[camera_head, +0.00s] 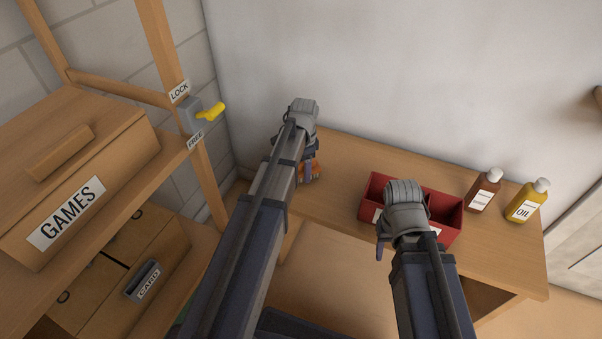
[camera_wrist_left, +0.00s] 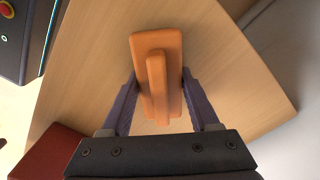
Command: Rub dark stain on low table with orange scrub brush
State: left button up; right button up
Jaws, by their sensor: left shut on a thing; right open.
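The orange scrub brush (camera_wrist_left: 143,60) is between the two fingers of my left gripper (camera_head: 308,158), which is shut on its raised handle. In the head view a bit of the orange brush (camera_head: 312,172) shows below that gripper, at the left end of the wooden table (camera_head: 345,160). The brush is over the tabletop in the left wrist view; I cannot tell whether it touches. No dark stain shows in either view; the brush or my arm may cover it. My right gripper (camera_head: 384,248) is open, near the front of a red box, and mostly hidden by its own wrist.
The red box (camera_head: 452,213) stands on the table, right of the brush. A brown bottle (camera_head: 483,191) and a yellow oil bottle (camera_head: 527,203) stand further right. A wooden shelf with a GAMES box (camera_head: 75,215) and a yellow lever (camera_head: 210,112) is at the left. A wall is behind.

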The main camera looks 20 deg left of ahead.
pick_arm(q)
jog(key=shift+w, duration=0.2)
notch_tip(320, 180, up, 6)
jog(key=p, duration=0.6)
dwell(0.3)
notch_tip(320, 180, up, 3)
jog(key=p, duration=0.3)
jog(key=shift+f, duration=0.1)
dwell(0.6)
